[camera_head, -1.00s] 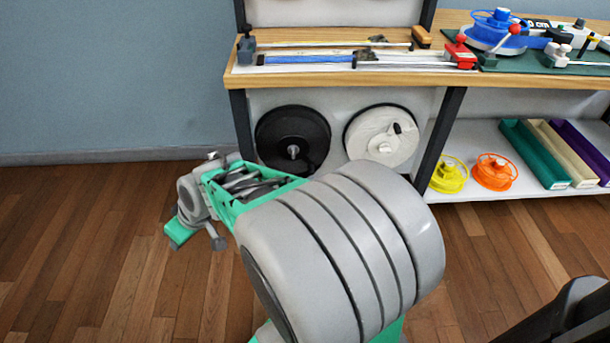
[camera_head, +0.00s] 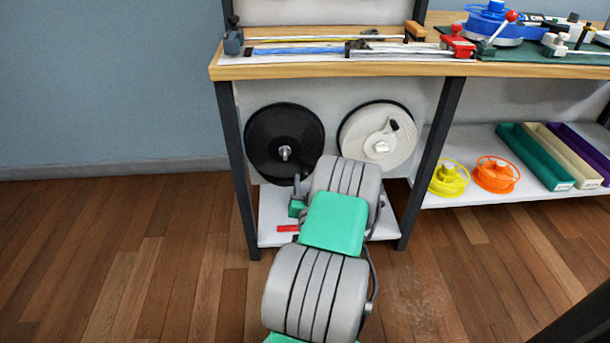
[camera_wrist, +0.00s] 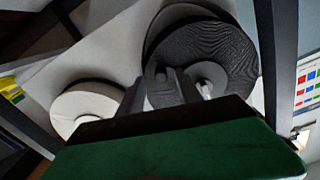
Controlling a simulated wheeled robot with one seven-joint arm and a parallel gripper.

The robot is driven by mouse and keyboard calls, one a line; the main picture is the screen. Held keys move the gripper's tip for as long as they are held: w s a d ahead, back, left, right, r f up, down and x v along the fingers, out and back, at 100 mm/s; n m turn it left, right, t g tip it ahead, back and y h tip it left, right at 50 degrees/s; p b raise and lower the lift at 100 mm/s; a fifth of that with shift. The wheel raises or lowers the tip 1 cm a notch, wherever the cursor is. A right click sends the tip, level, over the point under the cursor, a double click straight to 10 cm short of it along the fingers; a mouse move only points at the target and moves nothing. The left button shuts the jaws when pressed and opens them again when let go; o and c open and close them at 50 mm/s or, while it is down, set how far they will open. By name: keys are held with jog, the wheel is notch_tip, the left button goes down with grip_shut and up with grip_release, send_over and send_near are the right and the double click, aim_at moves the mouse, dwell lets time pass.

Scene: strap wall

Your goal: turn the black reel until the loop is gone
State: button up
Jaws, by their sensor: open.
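The black reel (camera_head: 268,128) is a dark disc with a pale centre hub, mounted upright under the bench at the left. It also fills the upper right of the wrist view (camera_wrist: 215,45), tilted there. My gripper (camera_wrist: 168,88) points at the reel in the wrist view, its grey fingers overlapping the disc's lower left near the hub. In the head view my gripper (camera_head: 296,192) is just below the reel, partly hidden by my arm. It is open and holds nothing I can see. I cannot make out a loop; contact with the reel is unclear.
A white reel (camera_head: 388,142) hangs right of the black one, and also shows in the wrist view (camera_wrist: 72,106). Bench legs (camera_head: 236,165) stand on both sides. A blue strip (camera_head: 300,50) lies on the bench top. A red piece (camera_head: 288,228) lies on the low shelf.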

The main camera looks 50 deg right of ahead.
aim_at(305, 176)
jog(key=shift+p+x, duration=0.45)
jog(key=shift+x, duration=1.45)
jog(key=shift+a, duration=0.1)
jog(key=shift+c, duration=0.4)
grip_shut()
